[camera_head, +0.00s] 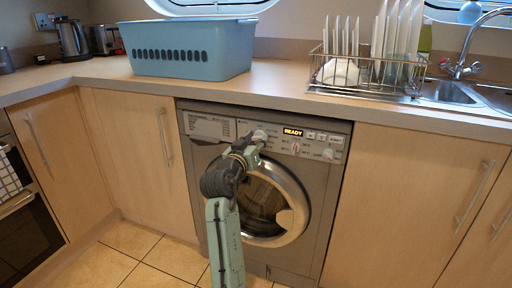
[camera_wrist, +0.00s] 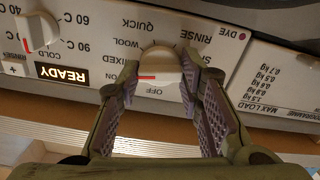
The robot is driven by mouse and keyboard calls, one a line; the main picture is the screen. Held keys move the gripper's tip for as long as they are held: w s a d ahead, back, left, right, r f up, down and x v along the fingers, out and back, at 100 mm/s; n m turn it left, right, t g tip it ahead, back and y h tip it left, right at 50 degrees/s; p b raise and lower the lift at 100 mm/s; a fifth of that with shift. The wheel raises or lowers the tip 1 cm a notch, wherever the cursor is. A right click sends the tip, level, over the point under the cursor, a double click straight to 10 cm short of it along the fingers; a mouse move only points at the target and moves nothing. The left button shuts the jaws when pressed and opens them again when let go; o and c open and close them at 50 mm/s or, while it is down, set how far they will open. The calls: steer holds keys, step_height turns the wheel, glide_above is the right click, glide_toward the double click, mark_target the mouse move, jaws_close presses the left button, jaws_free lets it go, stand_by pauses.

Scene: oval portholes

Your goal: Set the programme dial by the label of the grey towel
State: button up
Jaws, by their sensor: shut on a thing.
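The washing machine (camera_head: 203,160) has a grey front and a round glass door. Its white programme dial (camera_wrist: 162,62) sits between my fingers in the wrist view, where the panel appears upside down. A red mark on the dial lies by the word OFF. Labels around it include WOOL, QUICK, RINSE and MIXED; some are partly covered by my fingers. My gripper (camera_wrist: 160,82) is shut on the dial; in the head view my gripper (camera_head: 256,143) reaches the panel's upper middle. The display (camera_wrist: 62,73) reads READY. No grey towel or label of it shows.
A blue laundry basket (camera_head: 190,50) stands on the worktop (camera_head: 285,85); its inside is hidden. A second dial (camera_wrist: 37,30) with temperature numbers is on the panel. A dish rack (camera_head: 365,75) with plates and a sink (camera_head: 445,92) are at right.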

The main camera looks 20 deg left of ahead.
steer(key=shift+m+b, duration=0.3)
steer(key=shift+m, duration=0.2)
steer(key=o, duration=1.2)
steer(key=shift+c, duration=0.2)
steer(key=s, duration=1.2)
steer(key=shift+a, duration=0.2)
